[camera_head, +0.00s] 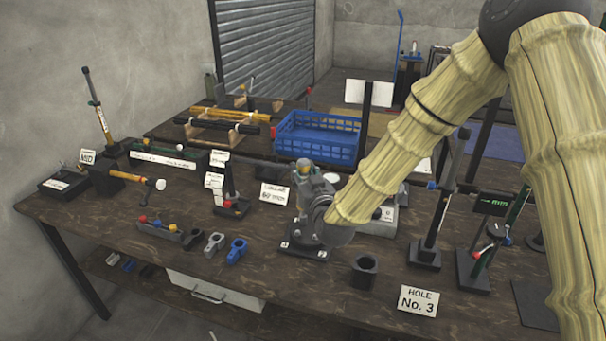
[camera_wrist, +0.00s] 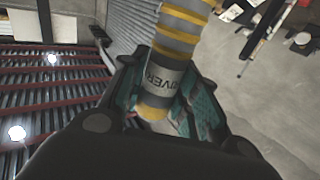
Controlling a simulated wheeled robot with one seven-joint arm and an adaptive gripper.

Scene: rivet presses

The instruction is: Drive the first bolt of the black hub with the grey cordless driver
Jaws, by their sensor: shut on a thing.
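My gripper (camera_head: 308,200) is shut on the grey cordless driver. In the wrist view the driver (camera_wrist: 180,60) is a grey cylinder with yellow bands and a partly visible label, held between the teal-lined fingers. In the head view the driver's top (camera_head: 304,170) rises above my gripper. Below it is a dark base plate with light marks (camera_head: 303,249) on the bench, apparently the black hub.
A black open holder (camera_head: 364,272) stands empty to the right, beside a sign reading HOLE No. 3 (camera_head: 417,300). Upright tool stands (camera_head: 428,250) rise further right. Small clamps (camera_head: 214,244) lie to the left. A blue crate (camera_head: 318,137) sits behind.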

